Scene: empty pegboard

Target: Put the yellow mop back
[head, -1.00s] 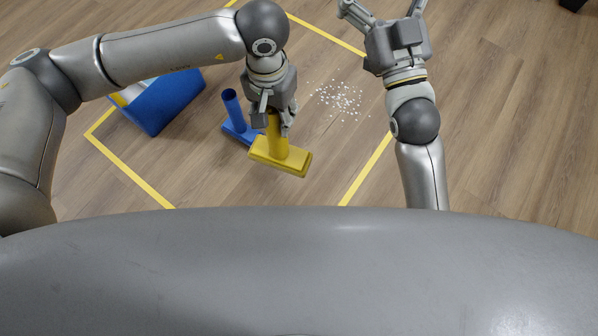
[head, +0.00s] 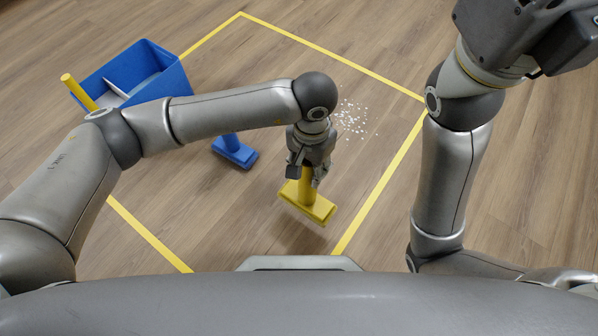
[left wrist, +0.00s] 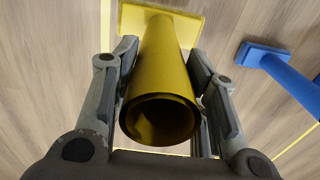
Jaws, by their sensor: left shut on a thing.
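The yellow mop (head: 318,209) has a flat rectangular base and an upright tube handle. My left gripper (head: 307,172) is shut on its handle, and a shadow below the base shows it held above the floor. In the left wrist view the yellow mop (left wrist: 162,70) stands between the two fingers, its hollow handle end toward the camera. My right gripper (head: 530,35) is only partly in view at the top right; its fingertips are out of frame.
A blue bin (head: 150,85) with a divider stands at the upper left, a yellow handle (head: 80,92) sticking out. A blue mop (head: 237,152) stands on the floor between. White bits (head: 350,120) lie beyond my left gripper. Yellow tape (head: 330,48) marks the floor area.

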